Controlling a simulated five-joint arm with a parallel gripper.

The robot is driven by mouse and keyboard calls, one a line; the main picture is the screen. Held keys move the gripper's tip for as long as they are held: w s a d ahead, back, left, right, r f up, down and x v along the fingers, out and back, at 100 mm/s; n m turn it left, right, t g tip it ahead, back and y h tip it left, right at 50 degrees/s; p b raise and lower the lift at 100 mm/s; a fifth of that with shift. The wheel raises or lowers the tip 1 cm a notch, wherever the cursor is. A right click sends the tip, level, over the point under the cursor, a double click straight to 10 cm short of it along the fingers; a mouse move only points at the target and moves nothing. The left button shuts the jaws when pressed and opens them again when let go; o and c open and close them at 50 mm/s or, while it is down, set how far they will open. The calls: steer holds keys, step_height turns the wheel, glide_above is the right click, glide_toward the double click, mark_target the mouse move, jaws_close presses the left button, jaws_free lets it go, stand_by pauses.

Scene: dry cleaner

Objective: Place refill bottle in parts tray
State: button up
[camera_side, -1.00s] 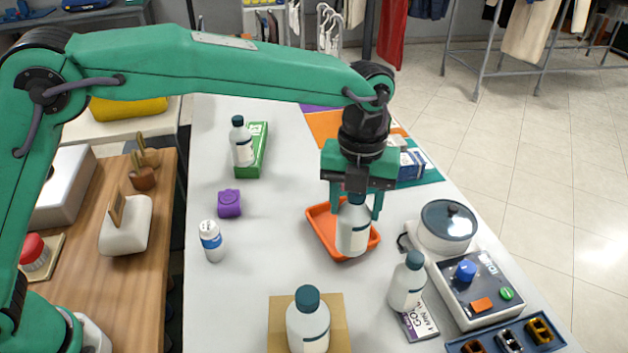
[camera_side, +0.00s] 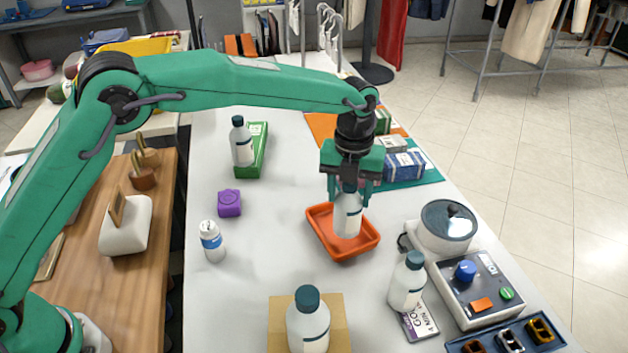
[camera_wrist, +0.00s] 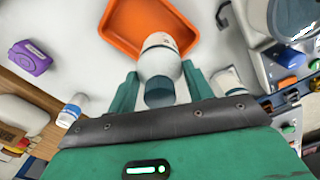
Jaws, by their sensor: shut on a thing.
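The refill bottle (camera_side: 347,220), white with a pale label and a dark teal cap, hangs upright between the fingers of my gripper (camera_side: 350,192). The fingers are shut around its upper part. The orange tray (camera_side: 316,236), shallow and rectangular, lies under and around the bottle in the side view. In the wrist view, the bottle (camera_wrist: 160,62) points away from my gripper (camera_wrist: 162,88) and overlaps the near part of the tray (camera_wrist: 112,28). I cannot tell whether its base touches the tray floor.
Similar bottles stand on a green box (camera_side: 262,145), on a tan board (camera_side: 335,310) and by a small card (camera_side: 419,322). A white device (camera_side: 480,290) and a blue compartment holder (camera_side: 508,335) sit right. A purple item (camera_side: 229,203) and a small bottle (camera_side: 212,241) stand left.

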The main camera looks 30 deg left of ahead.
mark_target(348, 205)
steer(key=shift+f, duration=1.75)
steer(key=shift+f, duration=0.1)
steer(key=o, duration=1.5)
steer(key=shift+c, duration=0.2)
step_height(348, 205, up, 12)
steer(key=shift+r, duration=0.1)
steer(key=shift+r, duration=0.1)
